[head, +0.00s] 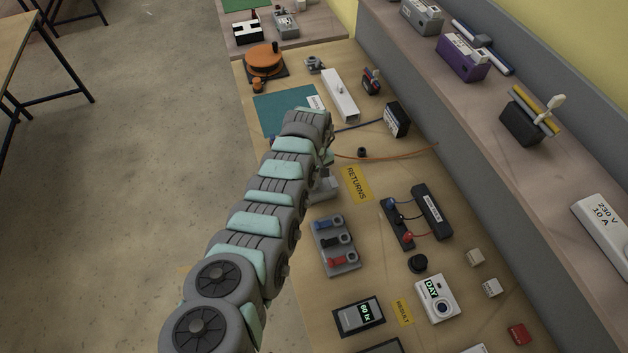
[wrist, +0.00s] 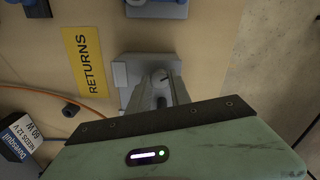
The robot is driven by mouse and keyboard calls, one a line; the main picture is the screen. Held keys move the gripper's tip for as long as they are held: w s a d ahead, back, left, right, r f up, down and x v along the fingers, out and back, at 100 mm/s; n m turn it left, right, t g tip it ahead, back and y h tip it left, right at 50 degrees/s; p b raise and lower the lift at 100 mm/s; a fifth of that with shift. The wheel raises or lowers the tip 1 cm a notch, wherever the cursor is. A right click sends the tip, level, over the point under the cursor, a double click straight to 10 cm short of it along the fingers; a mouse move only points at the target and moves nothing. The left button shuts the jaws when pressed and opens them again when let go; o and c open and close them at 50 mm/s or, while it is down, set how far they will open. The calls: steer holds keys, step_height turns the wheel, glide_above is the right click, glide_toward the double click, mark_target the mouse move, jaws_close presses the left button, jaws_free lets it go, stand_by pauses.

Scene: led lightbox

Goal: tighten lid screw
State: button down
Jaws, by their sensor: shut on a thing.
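My gripper (wrist: 163,82) points down over a grey block with a flat base (wrist: 135,64), beside the yellow RETURNS label (wrist: 84,60). Its fingers are shut on a small grey part between the tips, mostly hidden by the fingers. I cannot tell whether this part still touches the block. In the head view the grey block (head: 322,190) shows just below my wrist, which hides my fingertips. I cannot make out a lid screw in either view. A long white box (head: 340,95) lies on the bench beyond my wrist, with no screw readable on it.
A small black ring (head: 361,152), an orange cable (head: 390,155) and a black box (head: 397,119) lie near my gripper. A shelf runs along the right.

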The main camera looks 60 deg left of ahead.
steer(key=shift+w+m, duration=0.1)
steer(key=shift+m, duration=0.9)
steer(key=m, duration=0.3)
steer(key=shift+m, duration=0.3)
steer(key=m+b, duration=0.3)
steer(key=m, duration=0.3)
steer(key=shift+f, duration=0.2)
steer(key=m+b, duration=0.4)
steer(key=m, duration=0.2)
steer(key=shift+m, duration=0.3)
steer(key=m+b, duration=0.3)
steer(key=m, duration=0.2)
steer(key=shift+r, duration=0.15)
steer(key=shift+m, duration=0.3)
